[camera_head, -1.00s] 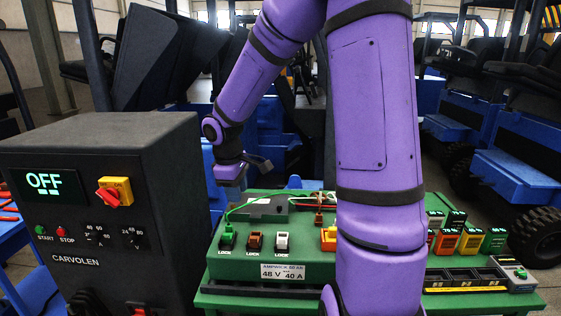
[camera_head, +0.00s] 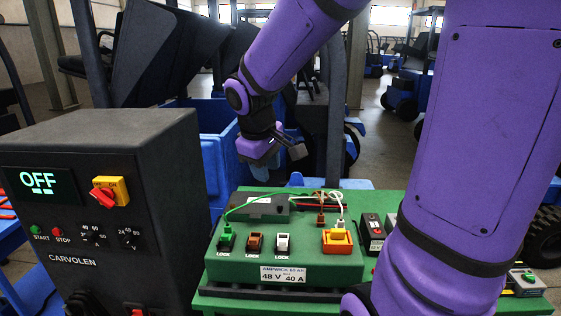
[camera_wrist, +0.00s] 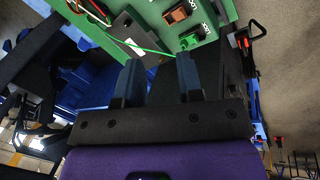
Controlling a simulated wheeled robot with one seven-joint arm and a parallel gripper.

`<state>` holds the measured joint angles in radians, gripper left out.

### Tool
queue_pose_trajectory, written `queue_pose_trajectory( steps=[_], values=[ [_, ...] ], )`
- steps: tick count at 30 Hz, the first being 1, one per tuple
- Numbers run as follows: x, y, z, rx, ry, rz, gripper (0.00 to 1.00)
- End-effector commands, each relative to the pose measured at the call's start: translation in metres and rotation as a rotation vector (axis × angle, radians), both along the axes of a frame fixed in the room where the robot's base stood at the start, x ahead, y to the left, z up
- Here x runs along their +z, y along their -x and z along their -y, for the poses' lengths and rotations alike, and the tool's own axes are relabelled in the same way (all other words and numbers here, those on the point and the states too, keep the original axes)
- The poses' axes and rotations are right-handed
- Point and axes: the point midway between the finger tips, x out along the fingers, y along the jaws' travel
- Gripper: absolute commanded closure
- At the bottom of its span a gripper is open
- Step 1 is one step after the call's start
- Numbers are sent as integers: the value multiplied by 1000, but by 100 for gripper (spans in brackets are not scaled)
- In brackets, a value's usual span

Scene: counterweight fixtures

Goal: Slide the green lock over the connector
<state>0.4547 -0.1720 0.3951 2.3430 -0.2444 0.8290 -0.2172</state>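The green lock (camera_head: 227,238) sits at the left of a row of LOCK parts on the green box's front. A green wire runs from it to the dark grey connector (camera_head: 265,208) lying on the box top. In the wrist view the lock (camera_wrist: 190,40) shows just beyond the right fingertip, and the grey connector (camera_wrist: 132,32) lies beyond and between the fingers. My gripper (camera_head: 297,150) is above and behind the box, apart from it. The wrist view shows the two fingers of my gripper (camera_wrist: 158,75) spread wide with nothing between them.
Brown (camera_head: 255,242) and white (camera_head: 282,242) LOCK parts and an orange connector (camera_head: 337,240) stand to the right of the green lock. A dark charger cabinet (camera_head: 100,190) reading OFF stands close on the left. My upper arm hides much of the right side.

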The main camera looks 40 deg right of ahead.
Motion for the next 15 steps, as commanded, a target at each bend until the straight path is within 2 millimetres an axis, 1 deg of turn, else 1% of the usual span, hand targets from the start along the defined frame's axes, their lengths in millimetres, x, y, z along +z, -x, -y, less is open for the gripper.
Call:
queue_pose_trajectory(
  steps=[6, 15],
  values=[
    [10, 12, -6, -25, -5, 33, 66],
    [13, 15, -7, -33, -7, 40, 66]
  ],
)
